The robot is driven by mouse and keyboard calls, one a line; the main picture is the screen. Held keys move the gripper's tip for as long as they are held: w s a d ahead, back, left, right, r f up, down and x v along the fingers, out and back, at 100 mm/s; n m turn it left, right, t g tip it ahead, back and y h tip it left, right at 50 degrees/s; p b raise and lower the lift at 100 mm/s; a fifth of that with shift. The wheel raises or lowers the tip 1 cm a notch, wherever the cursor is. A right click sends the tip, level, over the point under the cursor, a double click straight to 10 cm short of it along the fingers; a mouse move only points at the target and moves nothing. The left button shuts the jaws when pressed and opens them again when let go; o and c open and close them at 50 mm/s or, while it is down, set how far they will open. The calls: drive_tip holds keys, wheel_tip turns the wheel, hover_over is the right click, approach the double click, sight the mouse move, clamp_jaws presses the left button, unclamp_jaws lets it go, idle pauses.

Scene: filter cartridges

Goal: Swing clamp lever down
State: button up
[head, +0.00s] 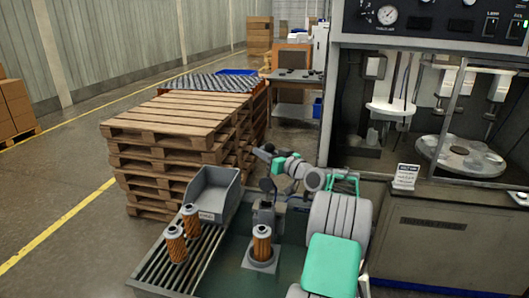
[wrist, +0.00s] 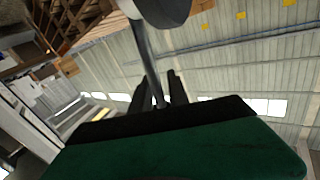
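In the wrist view my gripper's two black fingers (wrist: 158,90) stand apart. A thin grey rod, seemingly the clamp lever (wrist: 147,58), runs up between them to a dark rounded end at the top edge. I cannot tell whether the fingers touch the rod. In the head view my arm's end is small and hovers above the clamp, its fingers hard to make out.
Two more cartridges (head: 190,221) (head: 176,244) stand on a slatted rack (head: 160,274) at left. A grey bin (head: 212,192) sits behind them. Stacked pallets (head: 180,130) rise beyond the bench. A machine cabinet (head: 440,235) with a small sign (head: 405,176) fills the right.

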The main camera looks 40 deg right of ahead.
drive_tip(key=shift+r, duration=0.1)
clamp_jaws()
